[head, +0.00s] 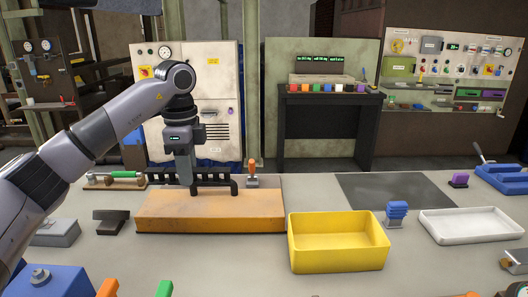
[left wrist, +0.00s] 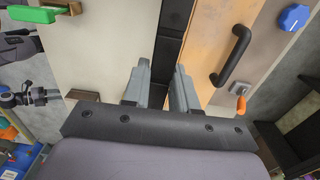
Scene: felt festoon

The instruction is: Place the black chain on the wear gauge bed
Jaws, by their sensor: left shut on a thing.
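My left gripper (head: 190,190) points down at the back edge of a long orange-topped block (head: 210,210). It is shut on a long dark piece, which I take for the black chain (head: 160,179). In the left wrist view the dark strip (left wrist: 172,25) runs between the fingers (left wrist: 163,88), alongside the block's orange-brown face (left wrist: 210,35). The fingers hide part of it, and I cannot tell whether it touches the block. No label marks the wear gauge bed; I cannot tell whether it is this block. My right gripper is not in view.
A yellow bin (head: 338,254) stands right of the block. Beyond it are a blue stacked piece (head: 396,213), a white tray (head: 470,225) and a dark flat mat (head: 395,190). An orange-handled tool (head: 253,171) stands behind the block. A green-handled tool (head: 120,176) lies at left.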

